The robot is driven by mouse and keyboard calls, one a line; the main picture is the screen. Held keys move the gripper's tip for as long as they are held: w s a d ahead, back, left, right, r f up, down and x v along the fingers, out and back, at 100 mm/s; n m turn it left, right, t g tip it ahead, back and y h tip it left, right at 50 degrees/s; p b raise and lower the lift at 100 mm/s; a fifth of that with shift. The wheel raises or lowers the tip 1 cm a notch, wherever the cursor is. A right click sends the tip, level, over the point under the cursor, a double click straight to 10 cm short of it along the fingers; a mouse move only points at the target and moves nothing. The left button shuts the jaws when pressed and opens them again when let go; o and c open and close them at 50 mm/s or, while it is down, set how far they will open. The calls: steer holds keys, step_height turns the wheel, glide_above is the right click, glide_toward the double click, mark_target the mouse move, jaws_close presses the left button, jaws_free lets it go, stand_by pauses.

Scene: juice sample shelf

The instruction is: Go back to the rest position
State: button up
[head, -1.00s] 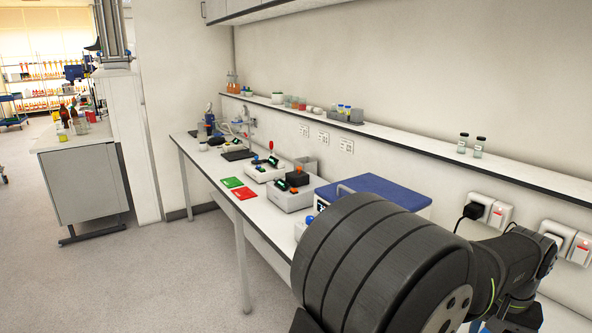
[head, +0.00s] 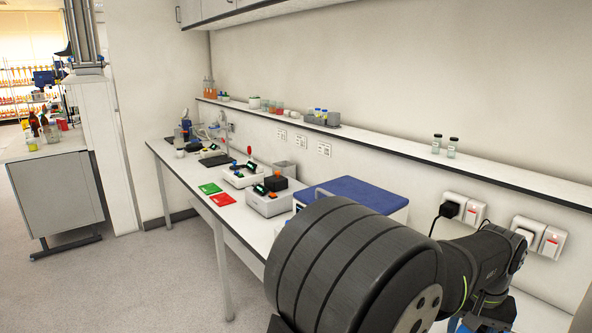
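The white bench (head: 181,167) runs along the wall. On it lie a green card (head: 210,188) and a red card (head: 222,199), side by side near the front edge. Two small dark-capped vials (head: 444,145) stand upright on the right part of the wall shelf (head: 385,145).
A blue-lidded box (head: 352,191) stands on the bench just behind my arm. Two grey-white instruments (head: 266,198) stand left of it. Several jars and bottles (head: 268,106) line the shelf's left part. Wall sockets (head: 463,208) are at right. The floor (head: 130,280) at left is clear.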

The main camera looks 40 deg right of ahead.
step_height(320, 180, down, 7)
steer(key=shift+f, duration=0.25)
steer(key=m, duration=0.6)
step_height(320, 180, up, 15)
steer(key=shift+f, duration=0.15)
steer(key=shift+f, duration=0.15)
step_height(320, 180, down, 15)
steer(key=shift+r, duration=0.15)
steer(key=shift+r+n, duration=0.2)
steer(key=shift+n, duration=1.3)
